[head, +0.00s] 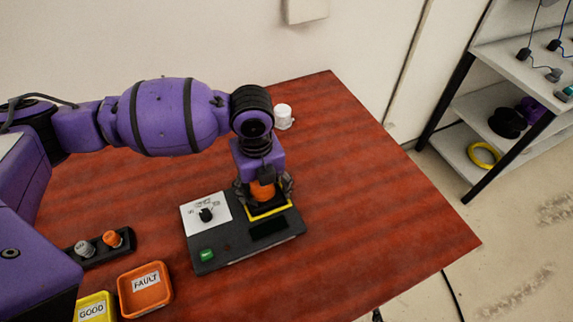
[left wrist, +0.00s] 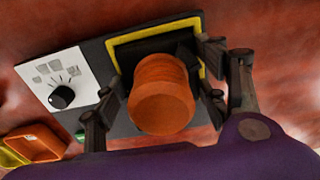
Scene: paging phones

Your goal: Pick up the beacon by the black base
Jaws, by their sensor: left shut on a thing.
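The beacon (head: 263,190) has an orange dome on a black base and stands upright at the yellow-bordered square of a dark test panel (head: 225,245). In the left wrist view the orange dome (left wrist: 162,95) faces the camera, and part of the black base shows behind it. My left gripper (head: 264,188) reaches down over the beacon from above. Its two fingers (left wrist: 160,100) are on both sides of the beacon, shut on it low down near the base. The exact contact is partly hidden by the dome. My right gripper is not in view.
The panel also bears a white card with a black knob (head: 206,215) and a green button (head: 207,255). An orange FAULT tray (head: 145,305), a yellow GOOD tray (head: 93,305) and a holder with two beacons (head: 100,246) are front left. A white cup-like object (head: 283,116) stands behind. The table's right side is clear.

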